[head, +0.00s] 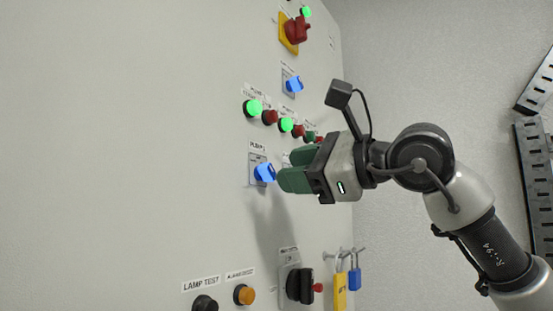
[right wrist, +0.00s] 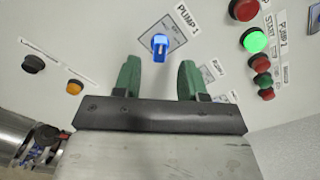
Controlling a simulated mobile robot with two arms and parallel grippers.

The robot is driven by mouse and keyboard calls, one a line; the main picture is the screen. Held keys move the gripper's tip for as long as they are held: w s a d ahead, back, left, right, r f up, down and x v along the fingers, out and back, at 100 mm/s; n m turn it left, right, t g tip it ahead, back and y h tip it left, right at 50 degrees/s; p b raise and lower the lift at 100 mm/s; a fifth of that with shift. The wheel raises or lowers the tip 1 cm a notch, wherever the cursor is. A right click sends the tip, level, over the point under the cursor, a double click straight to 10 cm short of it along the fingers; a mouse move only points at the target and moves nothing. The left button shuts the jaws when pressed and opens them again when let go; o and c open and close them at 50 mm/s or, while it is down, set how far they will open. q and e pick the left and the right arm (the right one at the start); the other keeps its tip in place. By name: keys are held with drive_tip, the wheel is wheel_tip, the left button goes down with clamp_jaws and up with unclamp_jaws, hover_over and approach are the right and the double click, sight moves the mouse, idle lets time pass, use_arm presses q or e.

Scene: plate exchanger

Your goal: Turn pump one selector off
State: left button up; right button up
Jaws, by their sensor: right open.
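The pump one selector (head: 264,172) is a blue knob on a grey plate under a "PUMP 1" label on the white panel. It also shows in the right wrist view (right wrist: 159,46), just beyond and between the fingertips. My right gripper (head: 281,176) has green fingers and is open, its tips close to the knob in the head view. In the right wrist view the fingers (right wrist: 159,72) stand apart with nothing between them. I cannot tell whether a finger touches the knob. My left gripper is not in view.
Green and red buttons (head: 253,107) and another blue selector (head: 294,84) are above. A red handle on yellow (head: 298,29) is at the top. A black rotary switch (head: 300,285), padlocks (head: 340,290) and an orange button (head: 244,294) are below. The panel left of the selector is bare.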

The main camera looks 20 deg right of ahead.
sight(266, 173)
drive_tip(key=shift+p+x, duration=0.55)
drive_tip(key=shift+x, duration=1.3)
clamp_jaws()
